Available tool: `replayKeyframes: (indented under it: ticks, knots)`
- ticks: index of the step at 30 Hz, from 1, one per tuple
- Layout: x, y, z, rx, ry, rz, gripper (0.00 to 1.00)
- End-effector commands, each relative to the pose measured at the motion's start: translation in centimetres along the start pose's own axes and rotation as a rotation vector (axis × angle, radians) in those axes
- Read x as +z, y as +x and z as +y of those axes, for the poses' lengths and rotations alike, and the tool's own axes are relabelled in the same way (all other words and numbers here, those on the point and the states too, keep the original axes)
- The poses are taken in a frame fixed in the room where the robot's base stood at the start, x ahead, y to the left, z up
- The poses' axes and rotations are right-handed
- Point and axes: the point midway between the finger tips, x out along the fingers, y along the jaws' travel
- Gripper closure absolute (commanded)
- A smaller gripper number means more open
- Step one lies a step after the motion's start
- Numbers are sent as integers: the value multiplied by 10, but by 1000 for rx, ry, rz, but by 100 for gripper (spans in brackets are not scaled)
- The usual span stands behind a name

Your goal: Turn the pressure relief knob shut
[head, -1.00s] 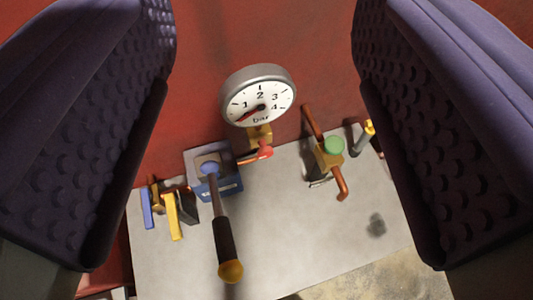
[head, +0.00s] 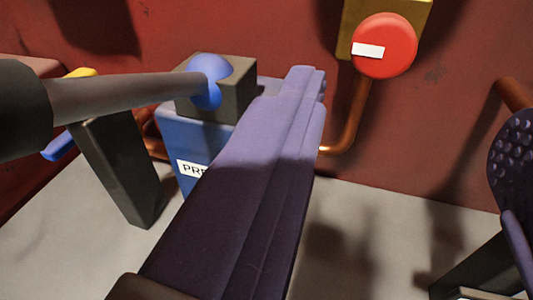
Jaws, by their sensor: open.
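A round red knob (head: 398,62) with a white mark on its face sits on a brass block (head: 412,20) at the upper right, in front of the red wall. I take it for the pressure relief knob. My gripper (head: 412,98) is open, with one purple finger across the middle and the other at the right edge. In the picture the knob lies above the gap between the fingers, nearer the left fingertip. Nothing is held. No contact with the knob shows.
A blue box (head: 182,138) with a partly hidden "PRE" label stands behind the left finger. A grey lever rod (head: 120,98) runs left from its blue ball joint (head: 212,82). A copper pipe (head: 357,112) drops from the brass block. Pale bench (head: 375,235) lies below.

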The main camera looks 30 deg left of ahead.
Motion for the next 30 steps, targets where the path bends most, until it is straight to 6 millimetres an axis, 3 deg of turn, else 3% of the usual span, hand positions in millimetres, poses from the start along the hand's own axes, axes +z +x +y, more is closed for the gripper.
replayKeyframes:
  ticks: [4, 16, 26, 30]
  knots:
    - [2, 2, -5, -12, 25, 27, 39]
    - [0, 65, -5, -10, 22, 27, 39]
    - [-1, 73, -4, -9, 22, 24, 39]
    - [-1, 73, -4, -9, 22, 24, 67]
